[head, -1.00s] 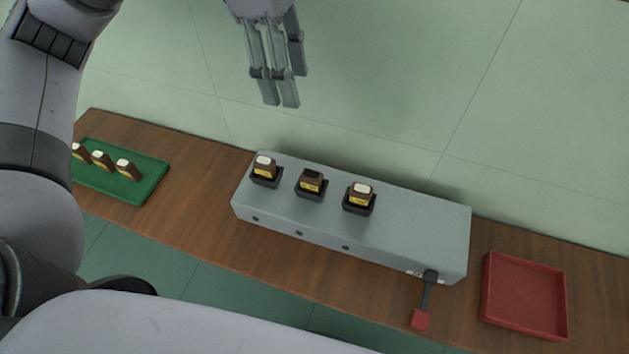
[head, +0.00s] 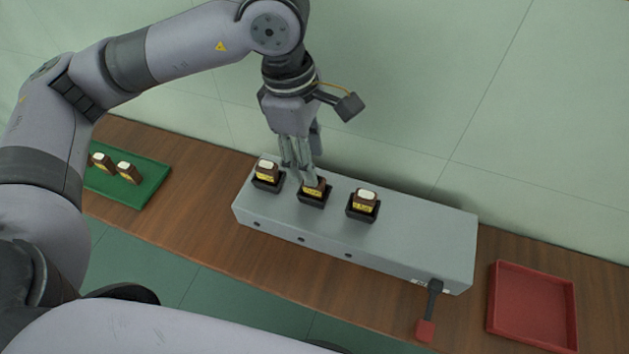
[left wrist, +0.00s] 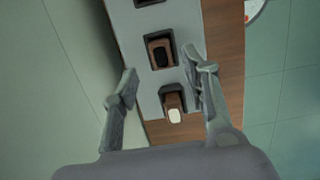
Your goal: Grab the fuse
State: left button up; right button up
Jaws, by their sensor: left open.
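A grey box (head: 410,232) on the bench carries three black sockets with brown, yellow-labelled fuses. The left fuse (head: 267,170) and right fuse (head: 364,199) have white tops. The middle fuse (head: 314,191) is partly hidden behind my left gripper (head: 299,174), which is open and points down at it. In the left wrist view, the dark-topped middle fuse (left wrist: 161,52) sits in its socket just beyond the open fingertips (left wrist: 161,72). The white-topped left fuse (left wrist: 174,115) lies between the fingers, lower in that picture. My right gripper is out of sight.
A green tray (head: 145,190) with white-topped fuses (head: 127,171) lies at the left of the wooden bench (head: 200,215). A lever with a red handle (head: 425,330) sticks out of the box's right front. A red tray (head: 535,310) at the right is empty. A wall stands behind.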

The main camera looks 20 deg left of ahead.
aim_at(314, 188)
pick_arm(q)
jog(key=f, duration=0.1)
jog(key=f+p, duration=0.1)
jog(key=f, duration=0.1)
jog(key=d+f+p, duration=0.1)
jog(key=f, duration=0.1)
jog(key=shift+s+f, duration=0.15)
jog(key=shift+f, duration=0.25)
jog(key=shift+c, duration=0.6)
grip_shut()
